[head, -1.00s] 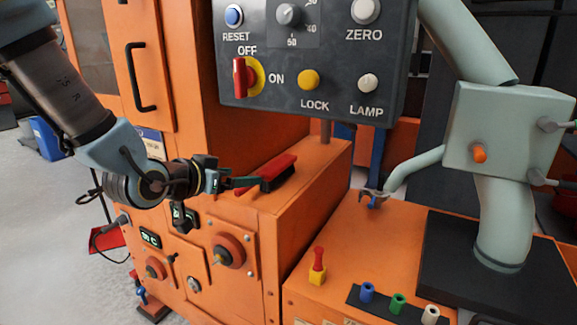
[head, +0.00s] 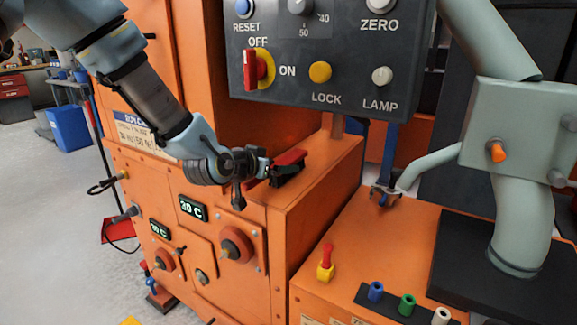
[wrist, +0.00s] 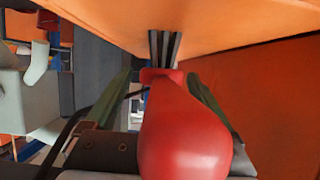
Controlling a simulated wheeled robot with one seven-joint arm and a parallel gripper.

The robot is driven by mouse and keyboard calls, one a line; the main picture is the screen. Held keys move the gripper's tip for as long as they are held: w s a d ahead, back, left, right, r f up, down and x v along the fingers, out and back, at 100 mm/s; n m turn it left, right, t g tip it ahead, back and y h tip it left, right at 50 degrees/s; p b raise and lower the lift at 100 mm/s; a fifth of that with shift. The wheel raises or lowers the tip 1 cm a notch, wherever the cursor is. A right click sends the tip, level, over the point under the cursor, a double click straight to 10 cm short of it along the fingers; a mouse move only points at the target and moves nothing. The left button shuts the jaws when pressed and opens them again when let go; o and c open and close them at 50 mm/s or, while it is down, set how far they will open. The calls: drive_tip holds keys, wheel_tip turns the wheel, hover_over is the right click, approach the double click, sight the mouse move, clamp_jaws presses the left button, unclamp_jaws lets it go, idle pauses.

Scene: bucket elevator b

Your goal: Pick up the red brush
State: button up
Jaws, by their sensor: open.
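The red brush (head: 291,158), with dark bristles, lies on the orange machine ledge under the grey control panel. Its near end is partly hidden by my gripper (head: 272,174) in the head view. In the wrist view the rounded red brush (wrist: 185,130) fills the lower middle, and its dark bristles face the orange surface. My gripper (wrist: 160,92) is open, with one green finger on each side of the brush. I cannot tell whether either finger touches it.
The control panel (head: 320,60) hangs above and behind the brush. An orange block with knobs (head: 236,246) is below the ledge. A pale green pipe machine (head: 515,130) stands to the right. A red-and-yellow switch (head: 326,262) sits on the lower orange top.

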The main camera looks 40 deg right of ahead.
drive_tip(key=shift+d, duration=0.15)
clamp_jaws()
idle(0.6)
